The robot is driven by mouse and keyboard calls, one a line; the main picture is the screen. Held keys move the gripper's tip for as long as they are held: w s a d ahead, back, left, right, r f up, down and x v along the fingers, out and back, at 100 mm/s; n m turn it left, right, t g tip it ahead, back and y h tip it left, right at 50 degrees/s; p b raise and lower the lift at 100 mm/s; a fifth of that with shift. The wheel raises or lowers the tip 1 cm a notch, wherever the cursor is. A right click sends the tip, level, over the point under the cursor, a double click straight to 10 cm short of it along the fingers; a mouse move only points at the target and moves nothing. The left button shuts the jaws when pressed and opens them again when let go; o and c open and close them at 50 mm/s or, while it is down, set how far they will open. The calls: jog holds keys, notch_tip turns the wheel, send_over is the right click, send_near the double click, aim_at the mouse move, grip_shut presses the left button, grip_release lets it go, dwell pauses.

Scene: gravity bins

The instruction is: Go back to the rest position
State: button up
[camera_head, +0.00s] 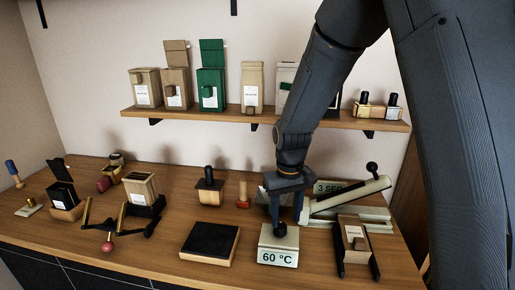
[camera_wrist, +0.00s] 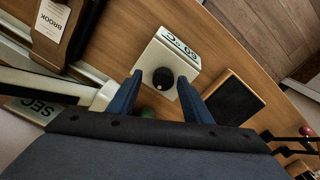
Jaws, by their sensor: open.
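My gripper (camera_head: 289,213) hangs at the end of my arm over the back of a cream box (camera_head: 278,249) marked "60 °C" on the wooden counter. In the wrist view, my gripper (camera_wrist: 161,93) has its two blue fingers apart. The same cream box (camera_wrist: 154,51) shows past the fingertips, with its dark round knob (camera_wrist: 163,78) seen between them. No object is held between the fingers. Whether the fingers touch the box is hard to tell.
A cream lever device (camera_head: 348,199) stands right of my gripper, with a bag in a holder (camera_head: 356,243) before it. A black-topped block (camera_head: 210,243) lies left of the box. A shelf (camera_head: 240,117) with bags runs along the wall.

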jog(key=s+d+m+b, duration=0.1)
jog(key=s+d+b, duration=0.1)
jog(key=s+d, duration=0.2)
jog(key=s+d+f+m+t+b, duration=0.1)
jog(key=s+d, duration=0.4)
jog(key=s, duration=0.5)
jog(key=shift+s+d+m+b, duration=0.15)
jog(key=shift+s+m+b, duration=0.25)
jog(key=shift+m+b, duration=0.35)
jog(key=shift+f, duration=0.1)
dwell(1.5)
